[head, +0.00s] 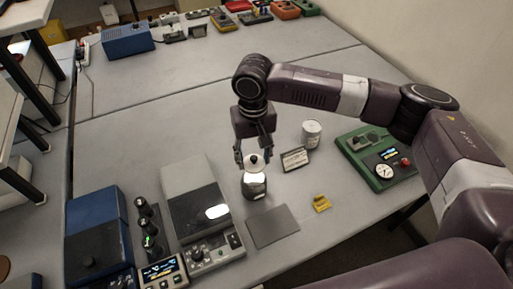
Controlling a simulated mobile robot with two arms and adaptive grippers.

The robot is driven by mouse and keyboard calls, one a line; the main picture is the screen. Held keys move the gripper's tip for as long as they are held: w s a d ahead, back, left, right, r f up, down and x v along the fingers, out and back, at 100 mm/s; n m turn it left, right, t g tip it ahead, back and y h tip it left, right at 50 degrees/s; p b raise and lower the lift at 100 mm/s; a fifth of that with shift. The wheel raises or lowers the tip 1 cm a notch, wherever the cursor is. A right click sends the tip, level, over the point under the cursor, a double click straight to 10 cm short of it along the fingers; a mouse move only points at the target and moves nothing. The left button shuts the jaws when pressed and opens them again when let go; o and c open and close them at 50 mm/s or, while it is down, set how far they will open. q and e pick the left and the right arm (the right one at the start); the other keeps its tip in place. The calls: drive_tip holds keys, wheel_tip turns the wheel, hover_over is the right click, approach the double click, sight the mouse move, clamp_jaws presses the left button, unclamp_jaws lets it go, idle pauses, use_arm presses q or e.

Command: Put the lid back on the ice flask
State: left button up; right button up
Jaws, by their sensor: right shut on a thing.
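My right gripper (254,157) reaches down over the middle of the table and is shut on the dark knob of a pale round lid (256,165). The ice flask (255,190) stands upright directly below the lid in this view, a short dark vessel with a bright top. The lid overlaps the flask's far rim in the picture. I cannot tell whether the two touch. My left gripper is not in view.
A small sign (295,159) and a white can (311,133) stand behind right. A green device (378,157) is farther right; a grey instrument (196,200) stands left.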

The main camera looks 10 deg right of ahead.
drive_tip(key=shift+w+f, duration=0.1)
drive_tip(key=shift+f, duration=0.2)
drive_tip(key=shift+f+b, duration=0.4)
drive_tip(key=shift+b, duration=0.3)
wheel_tip(320, 180, down, 3)
drive_tip(key=b, duration=0.4)
drive_tip(key=shift+f, duration=0.2)
drive_tip(key=shift+a+f, duration=0.1)
drive_tip(key=shift+f, duration=0.8)
drive_tip(key=shift+r+p, duration=0.1)
drive_tip(key=shift+p, duration=1.05)
drive_tip(key=shift+f+p, duration=0.2)
drive_tip(key=shift+p, duration=0.35)
idle(0.6)
drive_tip(key=shift+p, duration=0.6)
idle(0.4)
